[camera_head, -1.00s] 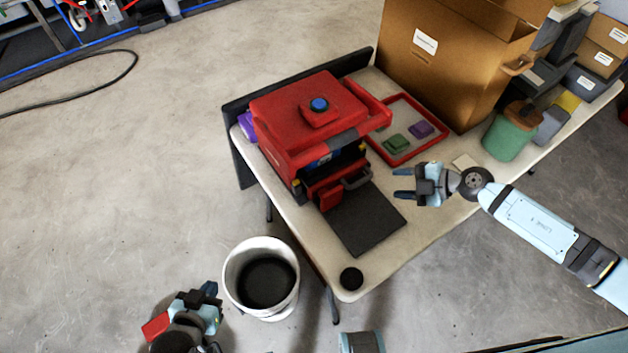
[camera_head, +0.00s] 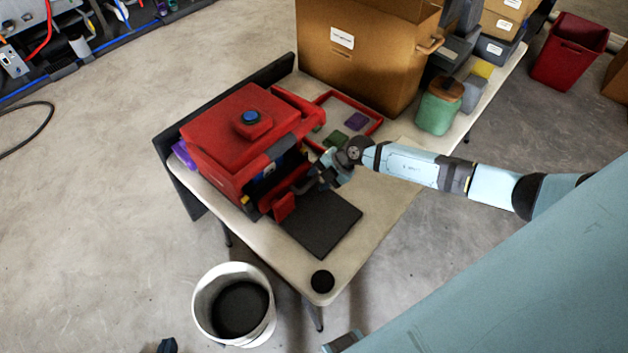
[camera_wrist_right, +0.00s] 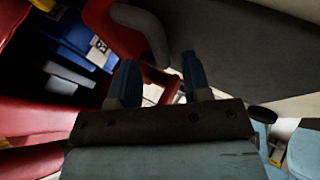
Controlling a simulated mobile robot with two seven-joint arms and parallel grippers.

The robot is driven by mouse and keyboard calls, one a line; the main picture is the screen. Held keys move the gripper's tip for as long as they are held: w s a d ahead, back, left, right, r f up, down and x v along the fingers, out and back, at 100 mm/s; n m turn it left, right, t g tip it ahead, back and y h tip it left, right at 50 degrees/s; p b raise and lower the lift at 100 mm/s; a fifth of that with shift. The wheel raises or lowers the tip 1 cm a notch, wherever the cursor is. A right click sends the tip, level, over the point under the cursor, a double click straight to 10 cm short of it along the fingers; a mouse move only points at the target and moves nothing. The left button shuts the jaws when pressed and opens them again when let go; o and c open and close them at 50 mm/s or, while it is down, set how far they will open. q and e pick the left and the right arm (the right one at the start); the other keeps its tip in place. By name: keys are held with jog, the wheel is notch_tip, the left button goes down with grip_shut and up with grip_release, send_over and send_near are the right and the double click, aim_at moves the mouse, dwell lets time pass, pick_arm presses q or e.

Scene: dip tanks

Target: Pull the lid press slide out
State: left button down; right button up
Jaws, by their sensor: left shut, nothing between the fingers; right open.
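The red lid press (camera_head: 235,135) with a blue button on top stands on the table. Its slide front (camera_head: 284,207) is a small red block low at the press opening, with a grey handle (camera_wrist_right: 138,22). My right gripper (camera_head: 318,178) is open at this handle. In the right wrist view its two fingers (camera_wrist_right: 160,72) point at the handle, whose curved end lies between the fingertips in the picture; I cannot tell whether they touch it. My left gripper (camera_head: 167,345) barely shows at the bottom edge, shut and away from the press.
A dark mat (camera_head: 320,225) lies before the press. A red tray (camera_head: 377,128) with green and purple pieces, a cardboard box (camera_head: 350,60) and a green jar (camera_head: 435,112) stand behind my right arm. A white bucket (camera_head: 205,318) stands on the floor beside the table.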

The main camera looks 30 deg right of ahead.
jog(key=shift+x, duration=1.15)
grip_shut()
